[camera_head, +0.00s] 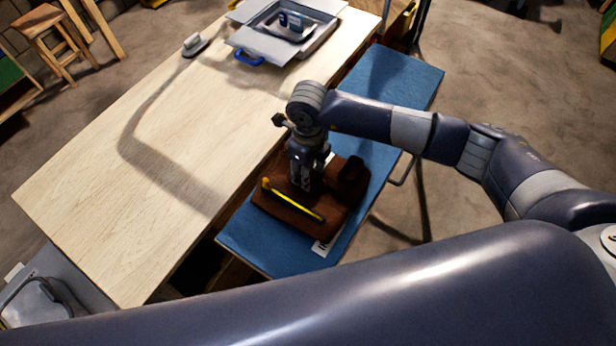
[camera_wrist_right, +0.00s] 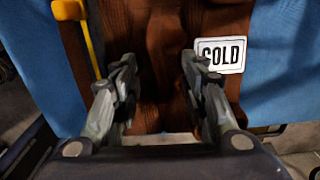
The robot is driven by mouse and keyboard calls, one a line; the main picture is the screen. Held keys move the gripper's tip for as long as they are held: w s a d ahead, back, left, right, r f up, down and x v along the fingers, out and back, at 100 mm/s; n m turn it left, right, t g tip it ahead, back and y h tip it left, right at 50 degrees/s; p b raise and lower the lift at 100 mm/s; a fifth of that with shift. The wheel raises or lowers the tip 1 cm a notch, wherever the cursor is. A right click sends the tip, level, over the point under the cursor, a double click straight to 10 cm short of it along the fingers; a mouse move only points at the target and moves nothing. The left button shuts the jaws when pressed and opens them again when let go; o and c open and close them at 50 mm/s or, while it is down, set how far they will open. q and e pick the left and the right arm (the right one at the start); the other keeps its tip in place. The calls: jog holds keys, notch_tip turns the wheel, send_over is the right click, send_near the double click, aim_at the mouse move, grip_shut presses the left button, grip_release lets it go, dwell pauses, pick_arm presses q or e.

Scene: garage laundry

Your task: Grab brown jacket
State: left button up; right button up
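The brown jacket (camera_head: 328,201) lies folded on the blue padded board (camera_head: 395,85). In the right wrist view the jacket (camera_wrist_right: 160,40) fills the middle. My right gripper (camera_head: 304,186) points down at the jacket from above. In the wrist view its two fingers (camera_wrist_right: 158,75) are apart, with brown cloth visible between and beyond them. I cannot tell whether the fingertips touch the cloth. My left gripper is not in view.
A yellow stick-like object (camera_head: 295,201) lies across the jacket.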

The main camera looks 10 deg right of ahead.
jog(key=shift+f, duration=0.3)
grip_shut()
jog(key=shift+w+r, duration=0.1)
jog(key=shift+r, duration=0.1)
